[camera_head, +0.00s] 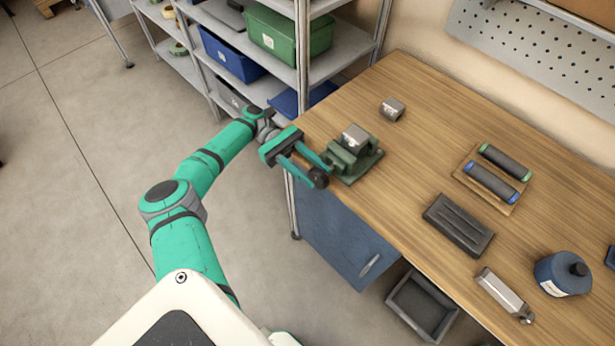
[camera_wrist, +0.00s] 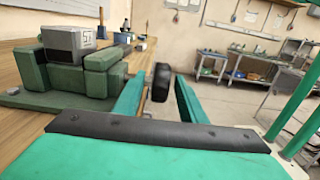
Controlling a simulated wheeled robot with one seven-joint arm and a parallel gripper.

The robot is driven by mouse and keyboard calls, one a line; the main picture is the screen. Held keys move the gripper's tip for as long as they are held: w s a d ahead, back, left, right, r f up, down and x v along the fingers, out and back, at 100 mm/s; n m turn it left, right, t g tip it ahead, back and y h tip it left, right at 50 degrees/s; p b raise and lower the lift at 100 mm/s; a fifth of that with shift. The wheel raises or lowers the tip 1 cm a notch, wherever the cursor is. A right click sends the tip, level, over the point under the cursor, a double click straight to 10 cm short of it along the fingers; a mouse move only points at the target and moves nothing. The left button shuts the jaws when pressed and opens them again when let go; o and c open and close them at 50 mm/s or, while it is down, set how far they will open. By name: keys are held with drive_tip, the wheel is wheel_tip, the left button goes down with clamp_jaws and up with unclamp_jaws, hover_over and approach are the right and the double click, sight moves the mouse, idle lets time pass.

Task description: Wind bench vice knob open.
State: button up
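The green bench vice (camera_head: 350,166) sits at the left edge of the wooden bench, with a grey block (camera_head: 354,137) in its jaws. The vice (camera_wrist: 65,75) and the labelled block (camera_wrist: 70,42) also show at the left of the wrist view. The vice's black round knob (camera_head: 319,178) sticks out past the bench edge. My gripper (camera_head: 318,171) is open at the knob. In the wrist view, the knob (camera_wrist: 161,82) shows between my two fingertips, with a narrow gap on each side. How deep it sits between the fingers is hard to tell.
A loose grey block (camera_head: 392,109) lies behind the vice. A shelf with bins (camera_head: 290,35) rises behind my arm.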

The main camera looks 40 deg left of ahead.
sight(311, 171)
wheel_tip(311, 171, up, 2)
drive_tip(key=shift+w+d+r, duration=0.1)
drive_tip(key=shift+w+r, duration=0.05)
drive_tip(key=shift+r, duration=0.05)
drive_tip(key=s+d+r, duration=0.7)
drive_tip(key=s+r, duration=0.3)
drive_tip(key=s, duration=0.2)
drive_tip(key=shift+d, duration=0.2)
drive_tip(key=shift+r, duration=0.1)
